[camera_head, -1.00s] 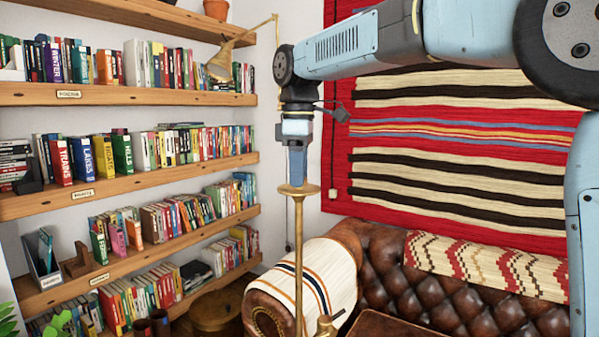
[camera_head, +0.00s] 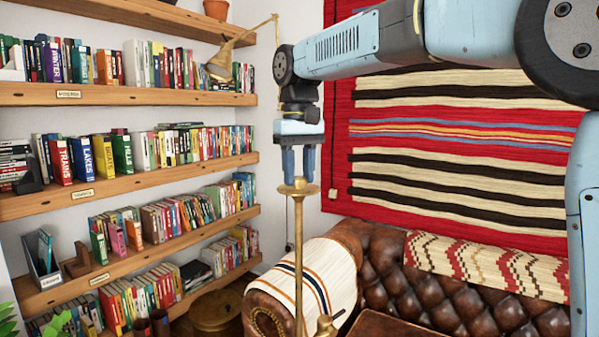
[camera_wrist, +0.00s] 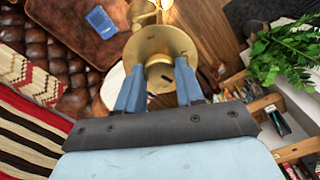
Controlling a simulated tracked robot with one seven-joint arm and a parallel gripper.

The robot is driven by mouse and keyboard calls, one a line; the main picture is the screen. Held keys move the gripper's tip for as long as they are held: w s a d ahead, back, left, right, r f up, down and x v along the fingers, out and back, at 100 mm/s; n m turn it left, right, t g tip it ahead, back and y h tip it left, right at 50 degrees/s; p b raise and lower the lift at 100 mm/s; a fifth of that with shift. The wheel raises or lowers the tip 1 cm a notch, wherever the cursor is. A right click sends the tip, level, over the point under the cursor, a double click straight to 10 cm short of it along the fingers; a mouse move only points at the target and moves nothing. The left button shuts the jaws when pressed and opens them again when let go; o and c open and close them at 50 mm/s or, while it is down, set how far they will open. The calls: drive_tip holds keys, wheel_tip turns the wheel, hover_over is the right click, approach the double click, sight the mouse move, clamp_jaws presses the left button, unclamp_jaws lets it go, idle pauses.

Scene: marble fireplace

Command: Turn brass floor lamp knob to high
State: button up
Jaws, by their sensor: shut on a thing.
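The brass floor lamp's upright pole (camera_head: 298,245) stands in front of the sofa arm, with a small round brass dish (camera_head: 285,190) at its top. My gripper (camera_head: 299,178) points straight down over the dish, and its two blue fingers are at the small brass knob (camera_head: 299,182) there. In the wrist view the fingers of my gripper (camera_wrist: 158,70) lie either side of the middle of the dish (camera_wrist: 143,42). My gripper is shut on the knob, which is mostly hidden by the fingers. No setting mark on the knob is readable.
A brown leather sofa (camera_head: 450,290) with a striped cloth (camera_head: 320,270) is beside the pole. Wooden bookshelves (camera_head: 130,180) stand at left, with a brass lampshade (camera_head: 219,66) in front of the upper shelf. A striped red rug (camera_head: 450,140) hangs behind my arm.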

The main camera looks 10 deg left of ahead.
sight(299, 177)
drive_tip(key=m, duration=0.4)
drive_tip(key=shift+m, duration=1.9)
drive_tip(key=o, duration=1.1)
drive_tip(key=shift+c, duration=0.2)
wheel_tip(299, 177, up, 14)
drive_tip(key=shift+f, duration=0.15)
